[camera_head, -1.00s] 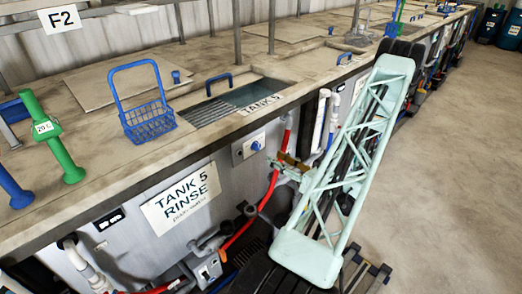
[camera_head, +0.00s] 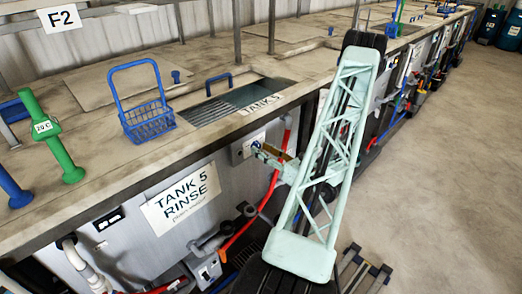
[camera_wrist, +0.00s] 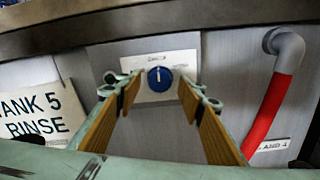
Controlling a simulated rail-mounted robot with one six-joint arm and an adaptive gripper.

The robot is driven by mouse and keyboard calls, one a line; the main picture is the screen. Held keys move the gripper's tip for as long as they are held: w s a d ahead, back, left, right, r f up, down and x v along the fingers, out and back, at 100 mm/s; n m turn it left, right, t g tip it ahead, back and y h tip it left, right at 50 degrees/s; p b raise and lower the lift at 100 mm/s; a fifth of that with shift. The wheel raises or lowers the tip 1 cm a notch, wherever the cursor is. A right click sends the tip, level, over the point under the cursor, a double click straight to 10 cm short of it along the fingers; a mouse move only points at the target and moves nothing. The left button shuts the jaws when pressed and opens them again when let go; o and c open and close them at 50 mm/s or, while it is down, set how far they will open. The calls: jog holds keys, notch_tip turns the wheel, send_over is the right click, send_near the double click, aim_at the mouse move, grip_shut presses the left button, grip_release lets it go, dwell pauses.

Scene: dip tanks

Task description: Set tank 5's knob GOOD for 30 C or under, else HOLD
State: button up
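Tank 5's blue round knob (camera_wrist: 160,78) sits on a pale plate (camera_wrist: 158,60) on the tank front. Its white pointer line stands about straight up; the print around it is too small to read. My gripper (camera_wrist: 157,88) is open, with its two tan-padded fingers on either side of the knob in the wrist view, and holds nothing. In the head view my gripper (camera_head: 260,149) is at the knob plate (camera_head: 237,153) and largely hides the knob. A green handle (camera_head: 58,149) on the bench carries a white tag that appears to read 20 C.
The Tank 5 Rinse sign (camera_head: 181,201) is left of the knob. A red hose (camera_wrist: 268,112) runs down on the right. The bench edge (camera_wrist: 130,22) overhangs above the knob. A blue basket (camera_head: 150,122) stands on the bench.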

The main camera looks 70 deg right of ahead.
jog(key=shift+w+d, duration=0.2)
jog(key=shift+w, duration=0.3)
jog(key=c, duration=0.9)
jog(key=shift+n+b, duration=0.35)
jog(key=shift+n, duration=0.05)
jog(key=n+b, duration=1)
jog(key=shift+a+n, duration=0.1)
jog(key=shift+n, duration=0.3)
